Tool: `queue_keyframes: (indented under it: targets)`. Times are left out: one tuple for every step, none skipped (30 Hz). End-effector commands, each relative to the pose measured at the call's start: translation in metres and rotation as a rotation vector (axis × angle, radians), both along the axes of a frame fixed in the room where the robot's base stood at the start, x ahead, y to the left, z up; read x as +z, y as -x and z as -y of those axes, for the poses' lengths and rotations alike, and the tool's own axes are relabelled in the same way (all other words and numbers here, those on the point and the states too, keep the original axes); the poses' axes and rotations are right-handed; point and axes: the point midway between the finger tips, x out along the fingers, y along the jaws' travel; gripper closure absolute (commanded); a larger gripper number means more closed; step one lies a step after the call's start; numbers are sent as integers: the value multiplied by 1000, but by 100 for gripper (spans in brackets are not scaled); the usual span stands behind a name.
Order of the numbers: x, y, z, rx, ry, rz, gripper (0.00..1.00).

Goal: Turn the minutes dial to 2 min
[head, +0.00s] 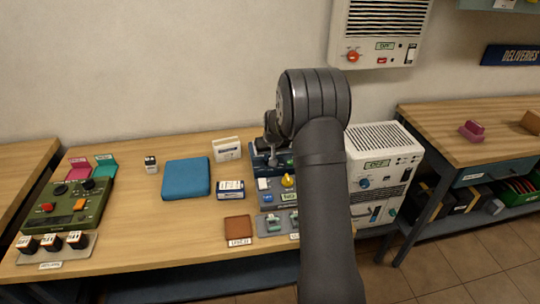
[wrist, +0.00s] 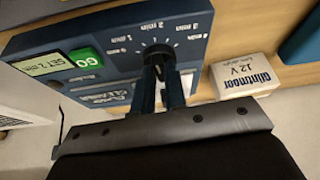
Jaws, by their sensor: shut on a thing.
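The minutes dial (wrist: 157,50) is a dark round knob on the face of a dark blue timer box (wrist: 110,72) in the wrist view. White minute labels and tick marks ring it. My gripper (wrist: 160,72) is shut on the dial, with one finger on each side. The fingers hide part of the knob, and I cannot tell exactly where its pointer stands. A pale display (wrist: 42,65) on the box seems to read "SET 2 min", but it is small. In the head view the timer box (head: 262,160) is partly behind my arm, and the dial is hidden.
A green GO button (wrist: 86,57) is beside the display. A white 12 V battery box (wrist: 243,75) stands close to the dial's right. On the bench are a blue pad (head: 186,179), a green control box (head: 65,205) and a white unit (head: 380,165).

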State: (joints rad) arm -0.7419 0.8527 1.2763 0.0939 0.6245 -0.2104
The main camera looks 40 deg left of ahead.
Motion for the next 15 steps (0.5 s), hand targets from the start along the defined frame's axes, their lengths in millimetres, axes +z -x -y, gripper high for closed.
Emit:
queue_keyframes:
  targets:
    - [-1, 1, 0, -18, 2, -1, 100]
    - [-1, 1, 0, -30, 2, -1, 100]
    - [-1, 1, 0, -45, 2, -1, 100]
    - [-1, 1, 0, -54, 2, -1, 100]
    - [-1, 1, 0, -64, 1, -2, 100]
    - [-1, 1, 0, -74, 1, -1, 100]
    - [-1, 1, 0, -79, 2, -2, 100]
    - [-1, 1, 0, -83, 2, -2, 100]
    - [-1, 1, 0, -90, 3, -1, 100]
    - [-1, 1, 0, -94, 2, -2, 100]
    - [-1, 1, 0, -97, 2, -2, 100]
    - [-1, 1, 0, -100, 2, -2, 100]
    - [-1, 1, 0, -100, 2, -2, 100]
    - [-1, 1, 0, -101, 2, -3, 100]
    - [-1, 1, 0, -103, 2, -2, 100]
